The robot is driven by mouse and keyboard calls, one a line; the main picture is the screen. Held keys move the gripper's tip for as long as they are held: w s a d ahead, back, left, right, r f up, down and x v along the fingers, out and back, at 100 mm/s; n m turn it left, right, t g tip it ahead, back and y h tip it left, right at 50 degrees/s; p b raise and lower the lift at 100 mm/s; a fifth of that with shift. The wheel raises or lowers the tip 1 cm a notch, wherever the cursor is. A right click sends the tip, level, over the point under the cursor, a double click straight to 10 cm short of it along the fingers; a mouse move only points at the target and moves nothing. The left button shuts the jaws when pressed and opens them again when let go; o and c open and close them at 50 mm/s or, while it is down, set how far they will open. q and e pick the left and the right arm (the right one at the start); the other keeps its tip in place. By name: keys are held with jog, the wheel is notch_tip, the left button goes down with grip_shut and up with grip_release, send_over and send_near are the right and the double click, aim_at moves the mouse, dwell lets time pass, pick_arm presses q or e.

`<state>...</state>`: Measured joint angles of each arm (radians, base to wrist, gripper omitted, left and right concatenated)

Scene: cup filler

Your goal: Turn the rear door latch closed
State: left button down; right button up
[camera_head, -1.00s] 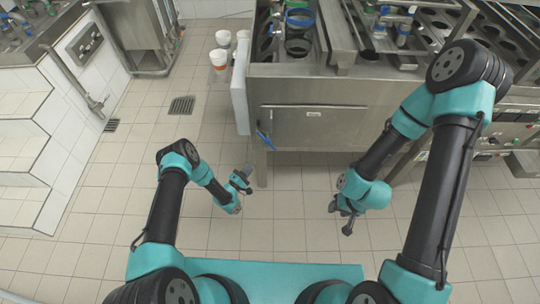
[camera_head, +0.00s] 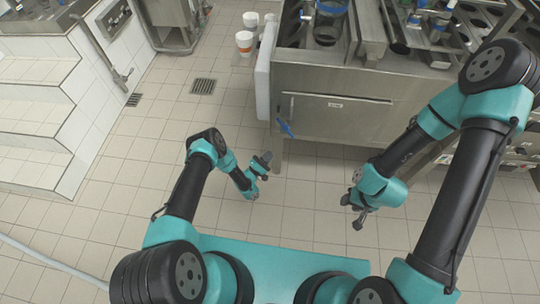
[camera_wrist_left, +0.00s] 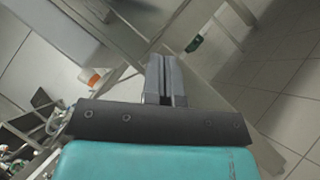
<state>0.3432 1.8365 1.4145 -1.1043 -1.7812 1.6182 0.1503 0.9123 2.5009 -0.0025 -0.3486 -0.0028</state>
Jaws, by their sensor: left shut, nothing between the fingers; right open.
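The steel machine (camera_head: 390,72) has a flat front door (camera_head: 335,118). A blue lever (camera_head: 285,128), apparently the latch, hangs tilted at the door's lower left corner. My left gripper (camera_head: 265,160) is shut and empty, below and slightly left of the blue lever and apart from it in the picture. Its closed fingers also show in the left wrist view (camera_wrist_left: 166,78), where I cannot make out the blue lever for sure. My right gripper (camera_head: 352,212) is open and empty, over the floor right of centre, in front of the machine.
A white side panel (camera_head: 264,80) stands at the machine's left edge. White cups (camera_head: 244,40) are beyond it. A machine leg (camera_head: 278,150) reaches down near my left gripper. Tiled floor (camera_head: 150,140) is free on the left, with white tiled steps (camera_head: 40,125) further left.

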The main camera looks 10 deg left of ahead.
pick_arm(q)
jog(key=w+d+r, duration=0.5)
jog(key=d, duration=0.3)
jog(key=shift+w, duration=0.4)
jog(key=shift+d+r, duration=0.2)
jog(key=shift+d, duration=0.3)
dwell(0.4)
jog(key=d+r, duration=0.5)
dwell(0.8)
jog(key=shift+w+d, duration=0.1)
dwell(0.7)
